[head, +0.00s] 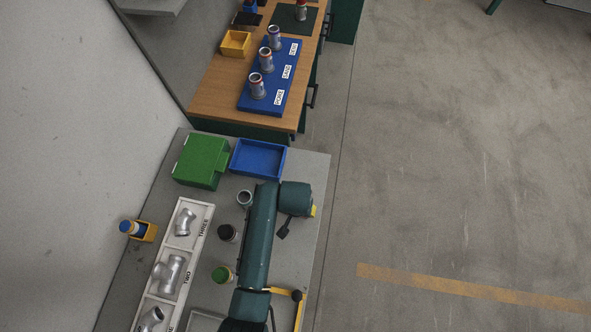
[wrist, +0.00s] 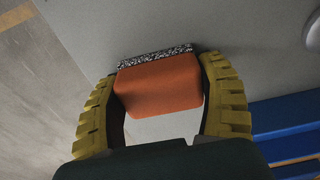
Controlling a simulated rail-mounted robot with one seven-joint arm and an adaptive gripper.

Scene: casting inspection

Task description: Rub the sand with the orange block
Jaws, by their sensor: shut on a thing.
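My gripper (wrist: 160,78) has ribbed yellow fingers shut on an orange block (wrist: 158,88) in the wrist view. The block has a black-and-white speckled layer on its far side and is over a grey surface; I cannot tell if it touches. In the head view the block is hidden and only a yellow bit of my gripper (head: 313,211) shows by the grey table's right edge. The casting beside the SAND label (head: 287,72) is the middle grey one (head: 266,61), upright on a blue board (head: 262,106) on the wooden bench, well away from my gripper.
A green box (head: 201,160) and an empty blue tray (head: 258,158) stand at the grey table's far end. A white rack (head: 209,214) with pipe castings is at left. Several cups stand beside my arm. A yellow bin (head: 236,43) stands left of the blue board. Open floor lies right.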

